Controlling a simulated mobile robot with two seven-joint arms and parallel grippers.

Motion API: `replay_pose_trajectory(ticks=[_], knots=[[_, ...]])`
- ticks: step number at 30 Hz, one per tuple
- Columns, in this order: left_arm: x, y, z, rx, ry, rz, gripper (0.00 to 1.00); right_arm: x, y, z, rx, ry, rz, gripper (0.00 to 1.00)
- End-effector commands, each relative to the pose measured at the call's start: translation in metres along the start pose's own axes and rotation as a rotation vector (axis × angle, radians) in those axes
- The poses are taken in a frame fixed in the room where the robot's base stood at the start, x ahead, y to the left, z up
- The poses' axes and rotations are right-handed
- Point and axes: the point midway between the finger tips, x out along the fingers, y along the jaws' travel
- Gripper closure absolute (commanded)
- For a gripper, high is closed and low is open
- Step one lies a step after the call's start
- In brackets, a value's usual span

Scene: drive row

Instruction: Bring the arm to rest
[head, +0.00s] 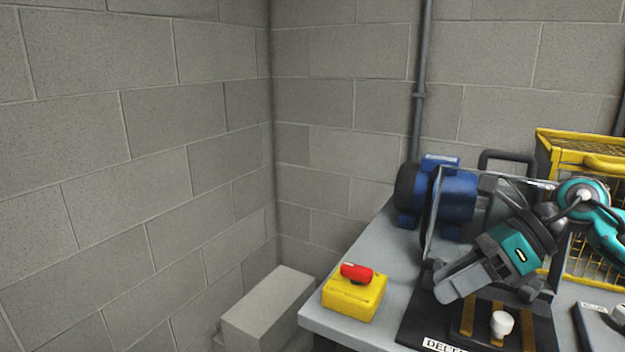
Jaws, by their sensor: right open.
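My right gripper (452,282) hangs over the grey bench, with its arm coming in from the right. Its jaws are open, with nothing seen between them. It is in front of a blue motor (458,197) and above a black plate (412,325) with a partly hidden label. To its left, a yellow box (352,300) with a red rotary handle (356,273) stands at the bench corner, apart from the gripper. My left gripper is out of view.
The grey bench (385,270) ends at the left near a pale block (265,312). A white knob (502,324) stands on the black plate. A yellow mesh cage (590,160) is behind my arm. Block walls (130,150) close off the left and back.

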Motion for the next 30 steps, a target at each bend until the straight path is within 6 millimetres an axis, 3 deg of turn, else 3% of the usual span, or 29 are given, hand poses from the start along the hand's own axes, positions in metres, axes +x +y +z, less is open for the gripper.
replay_pose_trajectory(ticks=[3, 7, 11, 14, 17, 20, 23, 28, 29, 30], knots=[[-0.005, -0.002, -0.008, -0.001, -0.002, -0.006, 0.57, 0.041, 0.029, 0.023, 0.151, -0.215, 0.176, 0.49], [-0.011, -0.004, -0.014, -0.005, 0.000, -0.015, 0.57, 0.068, 0.052, 0.048, 0.415, -0.484, 0.361, 0.49], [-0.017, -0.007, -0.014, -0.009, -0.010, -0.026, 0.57, 0.079, 0.056, 0.059, 0.757, -0.740, 0.514, 0.49], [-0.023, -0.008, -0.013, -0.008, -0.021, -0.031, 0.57, 0.083, 0.046, 0.052, 1.063, -0.923, 0.600, 0.49], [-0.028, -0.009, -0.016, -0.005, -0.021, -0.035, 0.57, 0.089, 0.031, 0.029, 1.400, -1.089, 0.657, 0.49], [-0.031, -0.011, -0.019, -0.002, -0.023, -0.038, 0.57, 0.100, 0.017, -0.012, 1.762, -1.237, 0.678, 0.49], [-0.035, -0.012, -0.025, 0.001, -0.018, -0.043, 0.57, 0.117, 0.013, -0.069, 2.139, -1.364, 0.662, 0.49], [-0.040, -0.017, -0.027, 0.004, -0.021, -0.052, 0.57, 0.148, 0.036, -0.164, 2.698, -1.503, 0.563, 0.49], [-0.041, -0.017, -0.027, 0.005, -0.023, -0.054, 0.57, 0.152, 0.042, -0.177, -2.660, 1.456, -0.522, 0.49], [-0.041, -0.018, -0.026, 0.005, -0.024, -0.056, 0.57, 0.157, 0.049, -0.191, -2.614, 1.402, -0.477, 0.49]])
